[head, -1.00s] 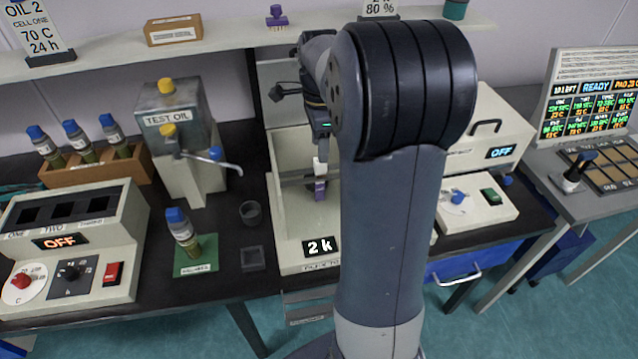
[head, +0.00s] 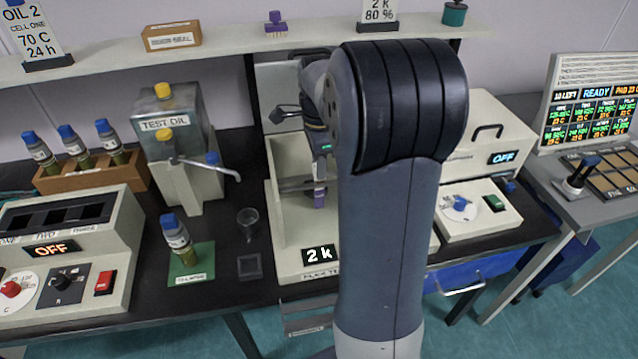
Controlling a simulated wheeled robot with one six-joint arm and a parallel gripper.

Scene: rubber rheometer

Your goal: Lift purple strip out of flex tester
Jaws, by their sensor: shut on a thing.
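The flex tester (head: 291,240) is the cream open-fronted machine at the middle of the bench, with a "2 k" display on its front. The purple strip (head: 319,199) is upright inside it, below my gripper (head: 319,180). My gripper is shut on the strip's upper end. My own arm hides the right part of the tester. I cannot tell whether the strip's lower end touches the tester's grip.
Left of the tester stand a small clear cup (head: 248,222), a dark square tray (head: 250,266) and a blue-capped bottle (head: 176,236) on a green mat. The test oil tank (head: 172,125) is behind them. A shelf (head: 225,47) runs above.

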